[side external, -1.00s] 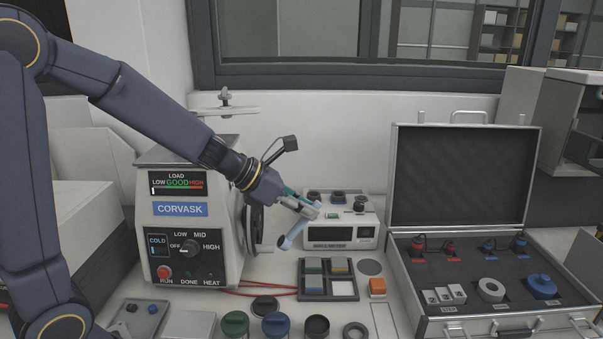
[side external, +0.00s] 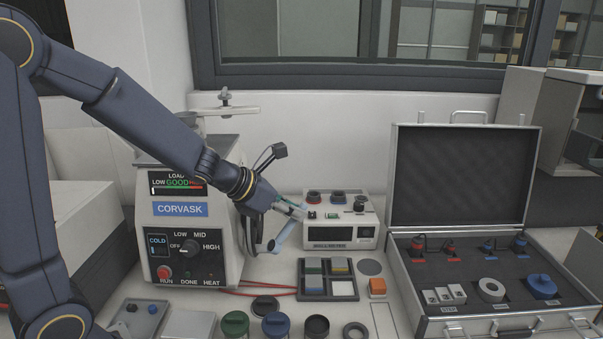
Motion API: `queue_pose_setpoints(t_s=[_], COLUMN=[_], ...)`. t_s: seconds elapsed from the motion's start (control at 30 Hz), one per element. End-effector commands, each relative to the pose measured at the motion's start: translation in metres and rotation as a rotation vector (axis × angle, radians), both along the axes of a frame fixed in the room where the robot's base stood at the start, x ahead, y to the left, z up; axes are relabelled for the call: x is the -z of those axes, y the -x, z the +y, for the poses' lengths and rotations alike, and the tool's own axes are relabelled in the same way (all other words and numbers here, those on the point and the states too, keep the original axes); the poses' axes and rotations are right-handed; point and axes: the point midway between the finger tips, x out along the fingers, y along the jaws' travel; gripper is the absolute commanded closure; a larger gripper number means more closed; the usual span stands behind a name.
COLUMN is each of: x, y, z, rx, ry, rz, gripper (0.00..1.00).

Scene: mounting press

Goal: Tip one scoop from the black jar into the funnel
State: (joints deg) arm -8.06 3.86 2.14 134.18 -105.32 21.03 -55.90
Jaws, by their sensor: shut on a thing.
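My gripper (side external: 296,211) is shut on a slim pale-blue tool (side external: 284,234), which looks like a scoop. It hangs tilted down to the left, between the press and the meter, with its rounded lower end near the press's crank. Whether it holds powder is too small to tell. The black jar (side external: 316,327) stands open at the front edge, below and right of my gripper; its contents cannot be made out. A black lid (side external: 265,305) lies behind the jars.
Green-lidded (side external: 235,323) and blue-lidded (side external: 276,326) jars stand left of the black jar, a dark ring (side external: 356,331) right. The meter (side external: 340,233) is behind, a pad tray (side external: 314,293) in front of it. An open case (side external: 411,300) fills the right. Red cables cross the bench.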

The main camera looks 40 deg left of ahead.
Motion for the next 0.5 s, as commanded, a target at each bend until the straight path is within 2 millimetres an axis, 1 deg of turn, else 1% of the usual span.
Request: queue_pose_setpoints(t_s=[0.1,0.27,0.37,0.47,0.5], x=[-0.01,-0.029,-0.045,-0.066,-0.077], y=[-0.003,-0.014,-0.022,-0.032,-0.037], z=[-0.014,-0.025,-0.031,-0.038,-0.041], rx=[-0.02,0.001,0.02,0.05,0.066], ry=[-0.006,-0.011,-0.014,-0.014,-0.016], rz=[0.009,0.016,0.019,0.023,0.025], gripper=[1.0,1.0,1.0,1.0,1.0])
